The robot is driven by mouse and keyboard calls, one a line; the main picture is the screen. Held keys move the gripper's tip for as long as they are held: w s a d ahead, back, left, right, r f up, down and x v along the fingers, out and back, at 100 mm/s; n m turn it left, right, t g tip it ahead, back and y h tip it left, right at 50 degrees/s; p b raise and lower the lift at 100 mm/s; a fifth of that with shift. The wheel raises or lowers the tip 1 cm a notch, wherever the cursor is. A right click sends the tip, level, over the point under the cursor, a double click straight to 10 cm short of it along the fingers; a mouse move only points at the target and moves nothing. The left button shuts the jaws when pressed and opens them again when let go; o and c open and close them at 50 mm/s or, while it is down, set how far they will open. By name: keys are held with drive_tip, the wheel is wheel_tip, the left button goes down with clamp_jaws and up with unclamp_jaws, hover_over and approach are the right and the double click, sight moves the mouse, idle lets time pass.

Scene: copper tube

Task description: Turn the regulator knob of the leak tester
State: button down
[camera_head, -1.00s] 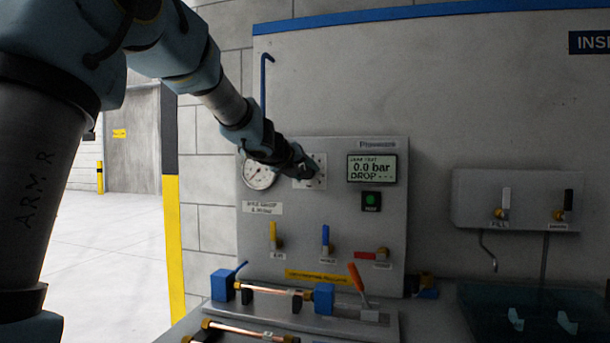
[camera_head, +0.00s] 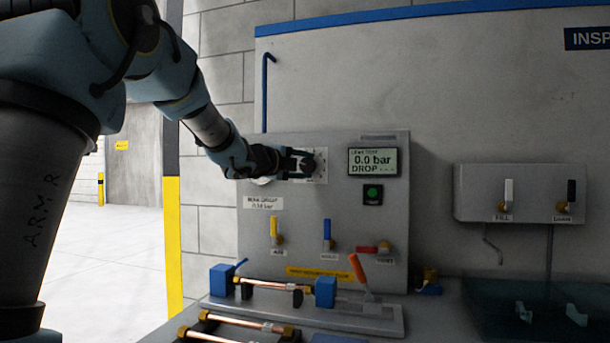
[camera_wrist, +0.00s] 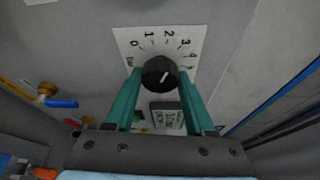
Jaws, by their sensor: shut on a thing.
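The black regulator knob (camera_wrist: 160,73) sits on a white scale plate (camera_wrist: 159,42) with printed numbers, seen close in the wrist view. My gripper (camera_wrist: 159,78) has its two teal fingers on either side of the knob and is shut on it. A pale mark shows on the knob's face; I cannot tell exactly which number it points to. In the head view my gripper (camera_head: 299,164) covers the knob in front of the scale plate (camera_head: 321,162). The leak tester panel (camera_head: 392,220) has a display (camera_head: 373,161) reading 0.0 bar and DROP.
A green button (camera_head: 373,193) is below the display. Yellow, blue (camera_head: 327,230) and red valve levers sit lower on the panel. A copper tube (camera_head: 268,285) lies in the fixture below, beside an orange-handled clamp (camera_head: 357,267).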

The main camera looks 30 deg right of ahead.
drive_tip(key=n+b, duration=0.1)
drive_tip(key=n+h+b, duration=0.1)
drive_tip(key=n+b, duration=0.1)
drive_tip(key=shift+f+n+t, duration=0.3)
drive_tip(key=shift+f, duration=0.1)
drive_tip(key=n+t+h+b, duration=0.1)
drive_tip(key=n+b, duration=0.2)
drive_tip(key=b, duration=0.1)
drive_tip(key=shift+f+n, duration=0.1)
drive_tip(key=shift+n, duration=0.3)
drive_tip(key=n+t+b, duration=0.2)
drive_tip(key=n+b, duration=0.2)
drive_tip(key=n+t+b, duration=0.1)
drive_tip(key=n+b, duration=0.1)
drive_tip(key=n, duration=0.1)
drive_tip(key=shift+s+t+b, duration=0.1)
drive_tip(key=shift+t+b, duration=0.2)
drive_tip(key=shift+r+n, duration=0.25)
drive_tip(key=shift+n, duration=0.35)
drive_tip(key=shift+c, duration=1.4)
unclamp_jaws()
drive_tip(key=shift+d, duration=0.1)
